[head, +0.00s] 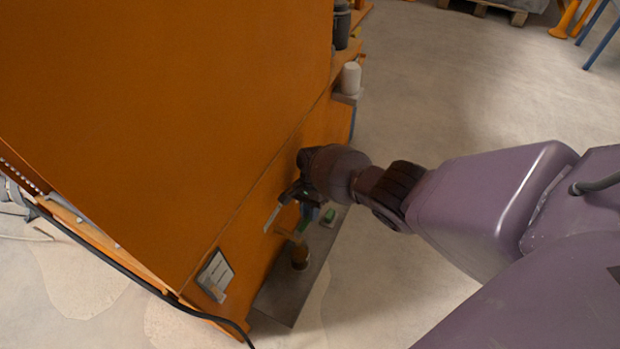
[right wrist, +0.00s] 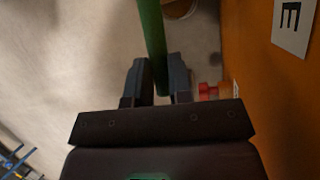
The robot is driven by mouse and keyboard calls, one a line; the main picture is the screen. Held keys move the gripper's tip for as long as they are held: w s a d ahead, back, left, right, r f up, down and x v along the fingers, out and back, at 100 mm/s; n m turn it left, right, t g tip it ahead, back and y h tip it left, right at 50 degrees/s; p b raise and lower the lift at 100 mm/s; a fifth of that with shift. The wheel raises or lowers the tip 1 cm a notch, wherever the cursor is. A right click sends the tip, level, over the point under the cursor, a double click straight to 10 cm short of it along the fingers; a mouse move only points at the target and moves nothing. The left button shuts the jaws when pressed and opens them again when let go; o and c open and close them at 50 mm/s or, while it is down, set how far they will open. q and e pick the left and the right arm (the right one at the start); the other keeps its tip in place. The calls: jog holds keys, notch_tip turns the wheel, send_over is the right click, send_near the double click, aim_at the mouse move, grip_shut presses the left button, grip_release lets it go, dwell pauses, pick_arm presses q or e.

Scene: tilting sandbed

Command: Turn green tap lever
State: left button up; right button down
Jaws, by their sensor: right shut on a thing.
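The green tap lever (right wrist: 151,35) is a long green bar in the right wrist view, running up from between my fingers to the top edge. My right gripper (right wrist: 157,65) is shut on it, with one dark finger on each side. In the head view my right gripper (head: 306,203) is beside the orange panel's lower edge, and its wrist hides most of the lever. A small green piece (head: 329,217) shows just right of the fingers. My left gripper is not in view.
The large orange panel (head: 170,110) fills the left. A grey plate (head: 285,296) below carries a brownish upright part (head: 300,258). A card (head: 215,275) is on the orange side. A red part (right wrist: 207,91) is close to my fingers. A white cup (head: 350,78) stands behind.

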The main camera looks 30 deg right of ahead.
jog(key=c, duration=1)
grip_release()
jog(key=shift+c, duration=0.2)
